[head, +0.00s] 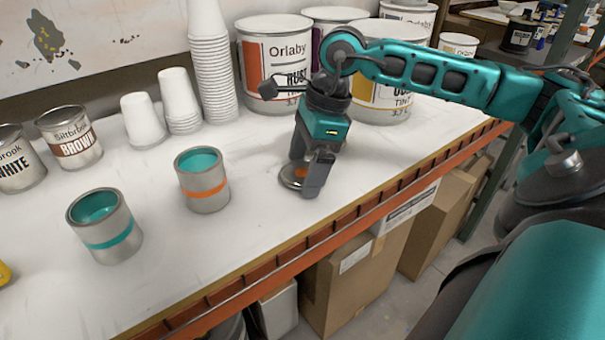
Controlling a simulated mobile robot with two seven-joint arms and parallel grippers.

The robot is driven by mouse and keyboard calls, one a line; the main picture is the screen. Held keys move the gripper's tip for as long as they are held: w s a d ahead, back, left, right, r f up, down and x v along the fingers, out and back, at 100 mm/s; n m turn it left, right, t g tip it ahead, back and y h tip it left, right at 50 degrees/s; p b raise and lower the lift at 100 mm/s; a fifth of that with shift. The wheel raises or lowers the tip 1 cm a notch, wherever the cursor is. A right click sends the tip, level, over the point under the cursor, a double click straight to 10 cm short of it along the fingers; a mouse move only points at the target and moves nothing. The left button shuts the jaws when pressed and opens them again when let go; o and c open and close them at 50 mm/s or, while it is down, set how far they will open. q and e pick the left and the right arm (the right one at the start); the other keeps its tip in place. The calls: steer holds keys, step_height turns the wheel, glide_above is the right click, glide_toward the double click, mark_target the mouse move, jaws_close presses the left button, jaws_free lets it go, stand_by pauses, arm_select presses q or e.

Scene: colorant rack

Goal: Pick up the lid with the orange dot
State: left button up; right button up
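The lid with the orange dot (290,178) lies flat on the white shelf top, near its front edge. It is a small round metal lid, and part of it is hidden behind my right gripper (306,188). My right gripper points down, with its fingers at the lid; I cannot tell whether they touch it or how far apart they are. My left gripper is not in view.
An open can with an orange band (204,192) stands left of the lid, and one with a teal band (112,240) further left. Paint tubs (262,75) and stacked cups (212,70) stand behind. The shelf's orange front beam (265,278) runs along the near side.

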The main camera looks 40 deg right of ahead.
steer(key=c, duration=0.7)
